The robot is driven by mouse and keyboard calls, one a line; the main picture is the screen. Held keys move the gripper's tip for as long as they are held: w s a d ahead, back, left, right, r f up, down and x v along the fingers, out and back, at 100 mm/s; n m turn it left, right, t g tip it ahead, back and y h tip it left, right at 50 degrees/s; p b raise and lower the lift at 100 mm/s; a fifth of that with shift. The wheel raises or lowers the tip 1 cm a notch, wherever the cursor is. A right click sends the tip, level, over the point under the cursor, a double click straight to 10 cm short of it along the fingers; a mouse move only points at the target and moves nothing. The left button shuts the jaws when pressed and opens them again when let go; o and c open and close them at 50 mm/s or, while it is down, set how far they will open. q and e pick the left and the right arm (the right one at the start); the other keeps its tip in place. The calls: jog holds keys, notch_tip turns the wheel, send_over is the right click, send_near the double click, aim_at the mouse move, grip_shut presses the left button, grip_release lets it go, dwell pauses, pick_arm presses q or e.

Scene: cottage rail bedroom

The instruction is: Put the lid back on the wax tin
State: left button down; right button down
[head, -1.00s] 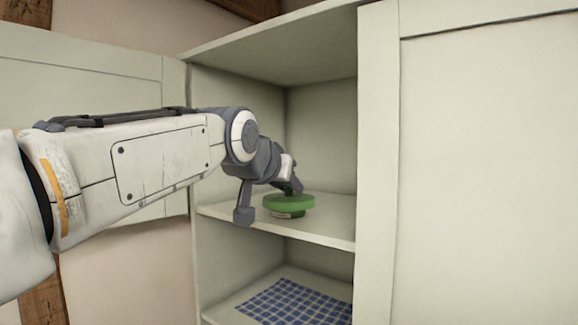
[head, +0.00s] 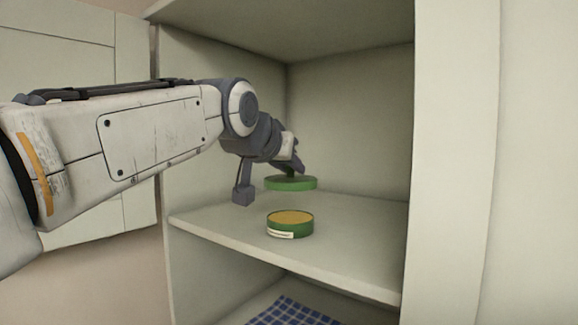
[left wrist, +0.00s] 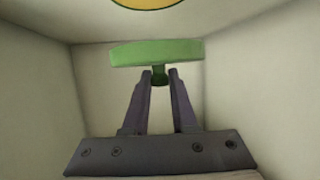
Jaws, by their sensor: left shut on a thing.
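The wax tin (head: 290,225) is a round green tin with yellow-orange wax showing at its open top and a pale label on its side. It stands upright on the cupboard shelf, and its rim also shows at the top edge of the left wrist view (left wrist: 150,3). My left gripper (head: 293,172) is shut on the knob of the green lid (head: 291,184). In the left wrist view the fingers (left wrist: 160,75) pinch the knob below the disc of the lid (left wrist: 155,53). The lid is apart from the tin, above and behind it. My right gripper is not in view.
The cupboard shelf (head: 345,245) has bare room around the tin. A blue checked cloth (head: 292,313) lies on the shelf below. The cupboard's side walls, back and upper shelf (head: 300,30) enclose the space. An open door (head: 60,50) stands at the left.

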aim_at(289, 218)
pick_arm(q)
jog(key=shift+w, duration=0.1)
jog(key=shift+s+f+b, duration=0.25)
jog(key=shift+b, duration=0.1)
notch_tip(289, 218, down, 5)
jog(key=b, duration=0.5)
jog(key=shift+f, duration=0.2)
jog(key=shift+f+b, duration=0.5)
jog(key=shift+b, duration=0.1)
dwell(1.8)
jog(key=c, duration=0.6)
grip_release()
jog(key=shift+c, duration=0.2)
